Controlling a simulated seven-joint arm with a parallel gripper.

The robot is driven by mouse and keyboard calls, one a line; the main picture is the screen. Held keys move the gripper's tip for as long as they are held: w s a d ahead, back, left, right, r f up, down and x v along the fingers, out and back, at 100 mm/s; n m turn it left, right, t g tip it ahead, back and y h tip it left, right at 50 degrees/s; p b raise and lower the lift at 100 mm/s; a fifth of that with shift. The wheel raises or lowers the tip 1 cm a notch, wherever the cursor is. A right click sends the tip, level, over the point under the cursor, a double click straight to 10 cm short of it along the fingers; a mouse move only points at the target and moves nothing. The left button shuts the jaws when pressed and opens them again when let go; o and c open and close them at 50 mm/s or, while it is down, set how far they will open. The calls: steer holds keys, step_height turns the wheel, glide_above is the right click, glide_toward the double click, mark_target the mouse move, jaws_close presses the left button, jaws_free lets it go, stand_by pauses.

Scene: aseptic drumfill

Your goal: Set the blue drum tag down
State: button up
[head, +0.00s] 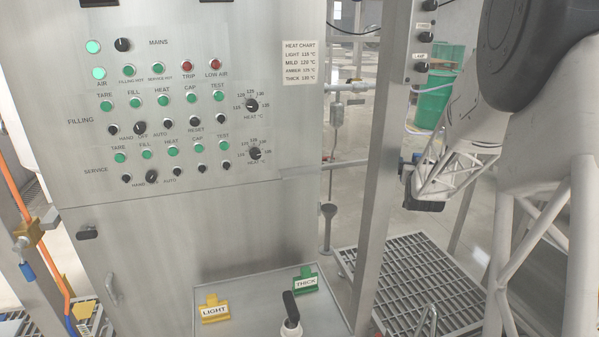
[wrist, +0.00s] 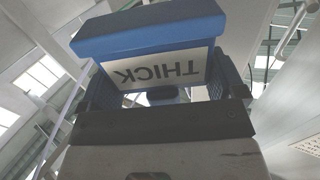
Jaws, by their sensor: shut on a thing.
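The blue drum tag (wrist: 150,30) has a white label reading THICK, upside down in the wrist view. My gripper (wrist: 163,92) is shut on it, with one dark finger on each side. In the head view my gripper (head: 407,175) is raised at the right, beside a steel post. Only a small blue bit of the tag (head: 416,157) shows there; the rest is hidden or too small to tell. The held tag is in the air, apart from any surface I can see.
A steel ledge (head: 250,310) below the control panel (head: 180,120) bears a yellow LIGHT tag (head: 215,310), a green THICK tag (head: 306,281) and a black-handled lever (head: 290,308). A steel post (head: 378,150) stands between panel and gripper. Grating (head: 420,275) lies below; a green drum (head: 436,95) stands behind.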

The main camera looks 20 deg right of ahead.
steer(key=s+a+r+n+y, duration=0.1)
steer(key=a+r+n+y, duration=0.1)
steer(key=a, duration=1)
steer(key=s+a+r+n+t+y, duration=0.1)
steer(key=a+r+n+y, duration=0.1)
steer(key=a, duration=1)
steer(key=s+a+r+n+t+y, duration=0.1)
steer(key=a+r+y, duration=0.3)
steer(key=a, duration=0.8)
steer(key=shift+s+n+y, duration=0.4)
steer(key=shift+n+y, duration=0.1)
steer(key=shift+w+d+f, duration=0.1)
glide_toward(297, 150)
steer(key=shift+w+r, duration=0.55)
steer(key=shift+w, duration=0.25)
steer(key=shift+w+r, duration=0.55)
steer(key=shift+w, duration=0.3)
steer(key=shift+w+r, duration=0.55)
steer(key=shift+w, duration=0.25)
steer(key=shift+w+f, duration=0.15)
steer(key=shift+w, duration=0.65)
steer(key=shift+f, duration=1.5)
steer(key=shift+f, duration=0.25)
